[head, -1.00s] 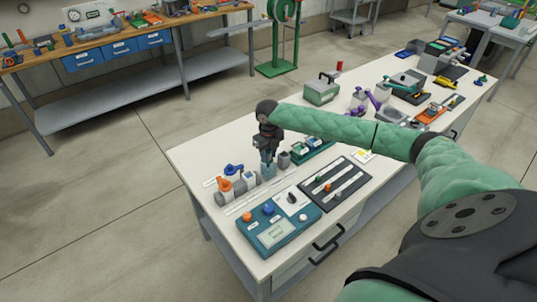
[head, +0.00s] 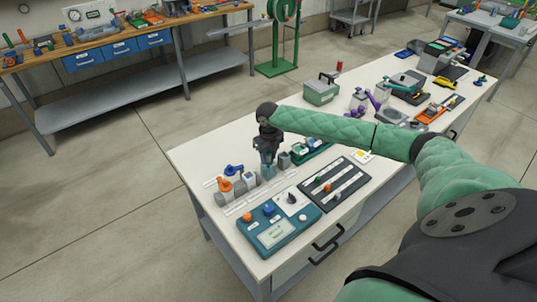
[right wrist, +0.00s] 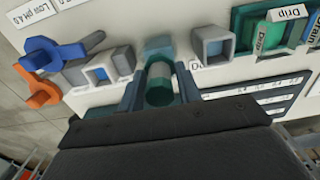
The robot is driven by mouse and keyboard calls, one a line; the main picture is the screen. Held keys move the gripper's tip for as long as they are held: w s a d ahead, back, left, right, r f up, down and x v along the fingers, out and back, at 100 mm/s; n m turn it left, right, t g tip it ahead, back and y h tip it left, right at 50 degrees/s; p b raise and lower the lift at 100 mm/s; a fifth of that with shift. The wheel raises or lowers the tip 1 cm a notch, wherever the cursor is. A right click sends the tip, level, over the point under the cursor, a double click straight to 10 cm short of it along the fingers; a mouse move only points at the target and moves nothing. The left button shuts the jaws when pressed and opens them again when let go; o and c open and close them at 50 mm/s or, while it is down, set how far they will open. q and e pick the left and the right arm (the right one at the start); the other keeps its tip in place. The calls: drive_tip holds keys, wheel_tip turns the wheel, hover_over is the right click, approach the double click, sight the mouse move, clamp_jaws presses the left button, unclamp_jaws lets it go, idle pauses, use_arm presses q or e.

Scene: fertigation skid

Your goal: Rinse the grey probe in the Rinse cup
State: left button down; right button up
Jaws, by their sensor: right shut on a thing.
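My right gripper (head: 267,155) is shut on the grey probe (right wrist: 159,88), whose near end shows between the fingers in the right wrist view as a round teal-grey piece with a pale band. Its lower end is hidden. The pale blue, see-through Rinse cup (head: 268,172) stands directly below the fingers in the head view; part of it also shows beyond the fingers in the right wrist view (right wrist: 158,45). I cannot tell how deep the probe is in the cup. My left gripper is not in view.
Orange (head: 226,187) and blue (head: 234,169) handled pieces stand left of the cup. A teal meter box (head: 277,228) and a black tray (head: 335,185) lie in front.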

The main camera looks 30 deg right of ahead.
drive_tip(key=shift+r, duration=0.1)
drive_tip(key=shift+r+p, duration=0.75)
drive_tip(key=shift+f, duration=0.2)
drive_tip(key=shift+f, duration=0.65)
drive_tip(key=shift+r, duration=0.1)
drive_tip(key=shift+r+p, duration=2.9)
drive_tip(key=shift+r, duration=1.3)
